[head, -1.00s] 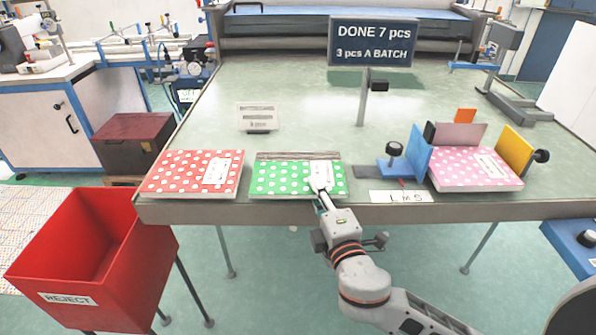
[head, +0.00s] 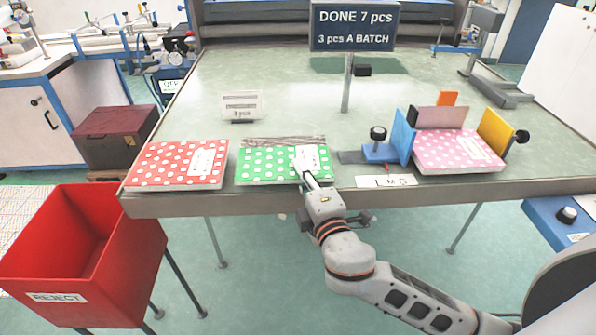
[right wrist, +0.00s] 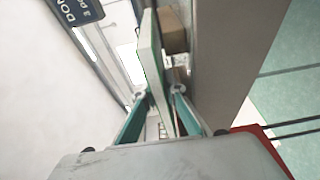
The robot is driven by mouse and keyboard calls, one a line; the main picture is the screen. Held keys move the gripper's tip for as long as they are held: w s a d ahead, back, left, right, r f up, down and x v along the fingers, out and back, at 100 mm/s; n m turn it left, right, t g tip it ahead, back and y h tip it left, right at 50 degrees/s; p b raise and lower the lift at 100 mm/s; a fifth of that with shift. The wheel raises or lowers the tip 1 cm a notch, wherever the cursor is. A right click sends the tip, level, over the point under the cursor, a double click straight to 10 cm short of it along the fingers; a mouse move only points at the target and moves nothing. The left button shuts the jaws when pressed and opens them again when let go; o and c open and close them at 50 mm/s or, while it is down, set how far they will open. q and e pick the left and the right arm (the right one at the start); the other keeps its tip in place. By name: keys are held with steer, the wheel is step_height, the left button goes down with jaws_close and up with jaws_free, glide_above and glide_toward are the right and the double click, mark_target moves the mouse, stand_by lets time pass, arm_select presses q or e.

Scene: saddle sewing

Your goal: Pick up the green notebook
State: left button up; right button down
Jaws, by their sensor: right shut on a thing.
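The green notebook (head: 268,163) with white dots and a white label is at the table's front edge in the head view. My right gripper (head: 307,177) is shut on its front edge, near the label. In the right wrist view the notebook (right wrist: 151,60) shows edge-on as a thin slab between the two fingers (right wrist: 160,100). The gripper hides part of its front edge, and I cannot tell clearly whether its underside is off the table. My left gripper is not in view.
A red dotted notebook (head: 160,165) lies to the left, and a pink one (head: 455,150) lies between coloured guides at right. A grey strip (head: 285,141) lies behind the green notebook. A red reject bin (head: 60,275) stands at lower left. The table's middle (head: 290,85) is mostly clear.

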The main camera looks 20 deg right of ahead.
arm_select(q)
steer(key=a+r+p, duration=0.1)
steer(key=p, duration=0.1)
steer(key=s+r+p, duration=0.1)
steer(key=p, duration=0.1)
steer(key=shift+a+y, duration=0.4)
arm_select(e)
step_height(320, 180, up, 19)
steer(key=shift+r, duration=0.2)
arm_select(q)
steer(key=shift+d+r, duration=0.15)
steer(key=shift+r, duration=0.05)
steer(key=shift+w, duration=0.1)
arm_select(e)
steer(key=shift+f, duration=0.1)
